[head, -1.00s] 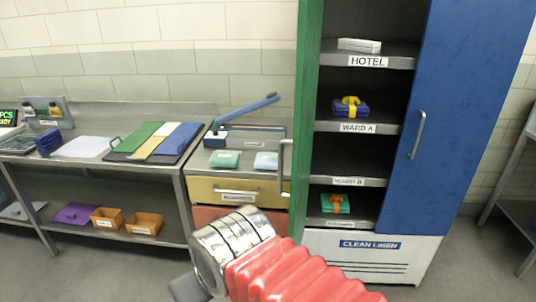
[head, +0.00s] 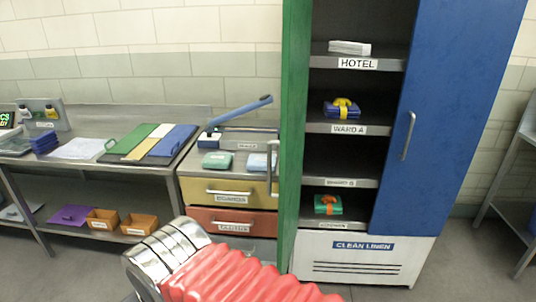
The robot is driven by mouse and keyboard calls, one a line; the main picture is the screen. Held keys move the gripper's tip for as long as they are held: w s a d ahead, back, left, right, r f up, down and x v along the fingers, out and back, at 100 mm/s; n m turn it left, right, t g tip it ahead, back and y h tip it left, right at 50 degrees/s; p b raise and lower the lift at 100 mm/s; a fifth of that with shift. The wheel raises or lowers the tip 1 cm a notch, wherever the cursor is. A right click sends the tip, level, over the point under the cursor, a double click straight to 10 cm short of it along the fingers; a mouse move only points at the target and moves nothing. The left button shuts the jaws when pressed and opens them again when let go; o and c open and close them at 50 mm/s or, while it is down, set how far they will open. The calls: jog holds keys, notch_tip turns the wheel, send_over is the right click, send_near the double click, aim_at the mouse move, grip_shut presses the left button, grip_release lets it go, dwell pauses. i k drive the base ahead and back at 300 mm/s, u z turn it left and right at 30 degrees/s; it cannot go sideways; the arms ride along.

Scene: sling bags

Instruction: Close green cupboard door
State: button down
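The green cupboard door (head: 293,130) stands open at the left side of the tall cupboard, seen nearly edge-on and swung out toward me. Its metal handle (head: 272,168) is on the left face, in front of the drawer unit. The cupboard's left half is open, showing its shelves. The blue door (head: 455,120) covers the right half and looks shut. My gripper's fingers are not visible.
Shelves hold white linen (head: 349,47), a blue bundle (head: 342,108) and a green bundle (head: 328,204). A yellow drawer (head: 225,190) and a red drawer (head: 232,221) sit left of the green door. A metal bench (head: 90,165) stands further left. Floor before the cupboard is clear.

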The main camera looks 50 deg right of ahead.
aim_at(296, 15)
jog(key=u, duration=0.05)
jog(key=i, duration=1)
jog(key=z, duration=0.05)
